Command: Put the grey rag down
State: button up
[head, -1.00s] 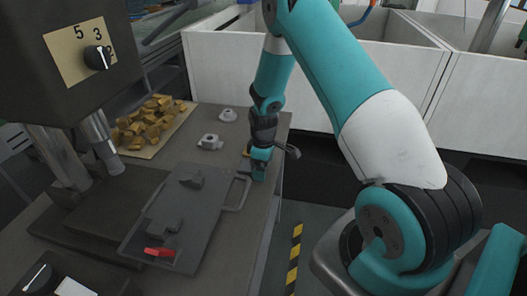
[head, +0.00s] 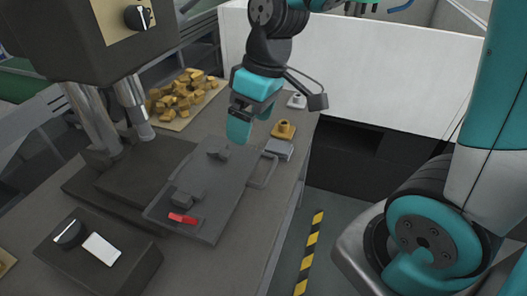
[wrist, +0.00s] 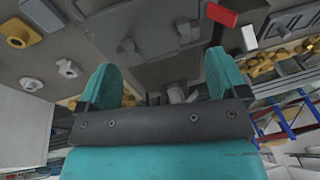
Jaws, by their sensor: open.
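A small flat light-grey piece, which looks like the folded grey rag (head: 279,149), lies on the bench near its right edge, next to a brass-coloured block (head: 283,130). In the wrist view the rag (wrist: 42,14) shows at the upper left corner, partly cut off, with the brass block (wrist: 17,32) close by. My gripper (head: 252,117) is open and empty above the bench, up and left of the rag and apart from it. Its two teal fingers are spread wide in the wrist view (wrist: 160,72), with nothing between them.
A dark plate with a side handle (head: 225,195) and a red lever (head: 183,218) lies left of the rag. A drill-like machine (head: 95,45) stands at left. Brass pieces fill a tray (head: 180,124) behind. A grey fitting (head: 297,100) sits further back; a white bin wall (head: 400,75) stands beyond.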

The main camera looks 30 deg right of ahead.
jog(key=s+a+r, duration=0.2)
jog(key=s+a, duration=0.1)
jog(key=s, duration=0.3)
jog(key=s+a+r+y, duration=0.1)
jog(key=s+a, duration=0.1)
jog(key=s, duration=0.5)
jog(key=shift+a+r+g, duration=0.3)
jog(key=shift+a+r, duration=0.05)
jog(key=shift+a, duration=0.05)
jog(key=shift+w, duration=0.1)
jog(key=shift+c, duration=0.4)
